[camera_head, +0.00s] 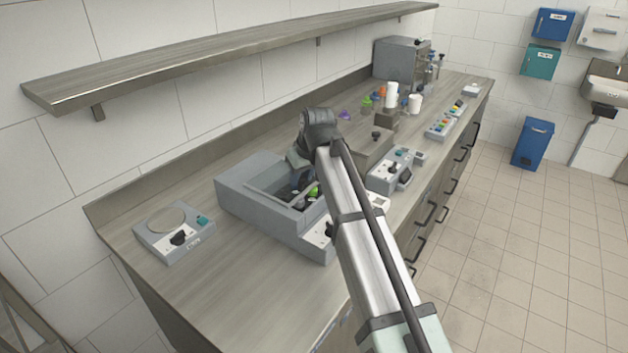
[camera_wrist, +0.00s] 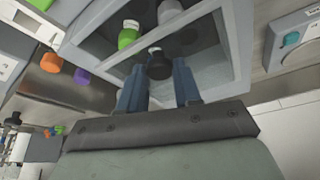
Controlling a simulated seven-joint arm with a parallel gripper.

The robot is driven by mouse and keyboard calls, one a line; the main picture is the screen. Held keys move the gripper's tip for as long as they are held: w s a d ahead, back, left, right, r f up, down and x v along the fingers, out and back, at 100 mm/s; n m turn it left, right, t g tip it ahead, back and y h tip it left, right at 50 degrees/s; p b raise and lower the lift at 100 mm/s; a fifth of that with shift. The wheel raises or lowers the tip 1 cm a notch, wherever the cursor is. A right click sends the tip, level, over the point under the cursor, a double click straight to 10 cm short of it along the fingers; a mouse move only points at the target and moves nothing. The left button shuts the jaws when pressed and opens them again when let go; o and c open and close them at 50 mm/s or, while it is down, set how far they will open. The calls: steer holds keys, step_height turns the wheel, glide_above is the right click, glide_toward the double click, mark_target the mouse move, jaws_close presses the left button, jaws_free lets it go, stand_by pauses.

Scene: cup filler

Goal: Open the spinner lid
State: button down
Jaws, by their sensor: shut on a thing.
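The spinner (camera_head: 240,187) is a grey box on the counter, with a framed window on top. Its lid (camera_wrist: 218,88) seems to lie flat over the opening; the angle makes this hard to judge. The fingertips are partly hidden in the head view.
A flat device with a round plate (camera_head: 168,219) stands left of the spinner. A control box (camera_head: 393,168) stands to its right, with bottles (camera_head: 392,95) and a colored rack (camera_head: 441,126) farther back. A long shelf (camera_head: 230,50) runs above the counter. Bare counter lies in front.

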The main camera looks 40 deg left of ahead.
glide_toward(273, 173)
steer(key=x, duration=0.5)
steer(key=shift+s, duration=0.1)
steer(key=c, duration=0.8)
jaws_free()
steer(key=shift+d+r, duration=0.1)
steer(key=v, duration=1.3)
steer(key=shift+s+d+r, duration=0.15)
steer(key=shift+d+r, duration=0.05)
steer(key=shift+r, duration=0.1)
